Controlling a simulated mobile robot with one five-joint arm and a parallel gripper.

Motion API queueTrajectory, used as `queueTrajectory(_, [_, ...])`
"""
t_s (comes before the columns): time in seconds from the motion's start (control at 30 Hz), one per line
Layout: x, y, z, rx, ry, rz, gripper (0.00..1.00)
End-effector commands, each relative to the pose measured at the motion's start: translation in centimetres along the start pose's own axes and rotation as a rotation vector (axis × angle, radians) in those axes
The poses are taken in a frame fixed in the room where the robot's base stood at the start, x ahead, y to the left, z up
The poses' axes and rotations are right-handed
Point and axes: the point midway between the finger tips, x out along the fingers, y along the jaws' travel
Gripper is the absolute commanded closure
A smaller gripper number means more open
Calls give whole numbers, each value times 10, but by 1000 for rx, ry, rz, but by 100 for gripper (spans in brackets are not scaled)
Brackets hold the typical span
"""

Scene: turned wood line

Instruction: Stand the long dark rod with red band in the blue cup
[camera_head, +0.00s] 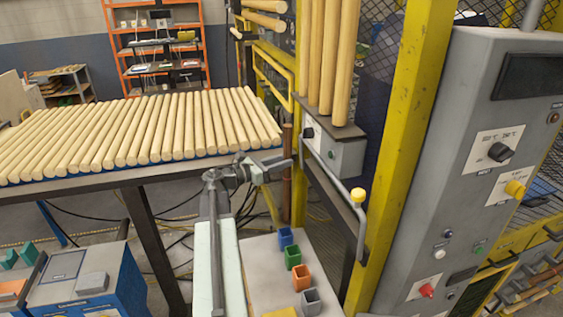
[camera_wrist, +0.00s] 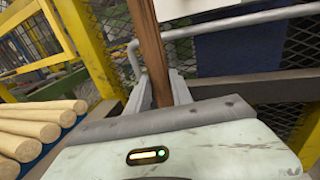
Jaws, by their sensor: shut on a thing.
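My gripper (camera_head: 284,165) is shut on a long dark brown rod (camera_head: 287,142), which stands about upright between the fingers. In the wrist view the rod (camera_wrist: 152,50) rises between the two fingers (camera_wrist: 161,92) and runs out of the top of the picture. I cannot make out a red band on it. The blue cup (camera_head: 285,237) is a small square open cup on the pale table (camera_head: 258,262), lower in the head view than the gripper and rod. It looks empty.
A green cup (camera_head: 293,257), an orange cup (camera_head: 302,278) and a grey cup (camera_head: 310,300) stand in a row nearer than the blue one. A grey rail (camera_head: 335,185) and yellow post (camera_head: 405,150) stand to the right. Pale wood rods (camera_head: 140,130) cover the left rack.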

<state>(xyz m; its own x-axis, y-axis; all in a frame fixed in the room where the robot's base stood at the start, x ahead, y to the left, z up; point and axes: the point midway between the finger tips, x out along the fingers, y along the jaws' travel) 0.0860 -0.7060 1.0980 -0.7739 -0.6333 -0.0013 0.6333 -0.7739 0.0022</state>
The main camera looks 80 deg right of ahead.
Motion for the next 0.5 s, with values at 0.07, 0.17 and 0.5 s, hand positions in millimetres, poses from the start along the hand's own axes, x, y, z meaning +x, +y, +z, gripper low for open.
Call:
queueTrajectory(0.07, [-2,1,-2,0,-1,3,100])
queueTrajectory(0.17, [-3,2,-7,0,-1,5,100])
queueTrajectory(0.5, [-4,2,-34,0,-1,7,100])
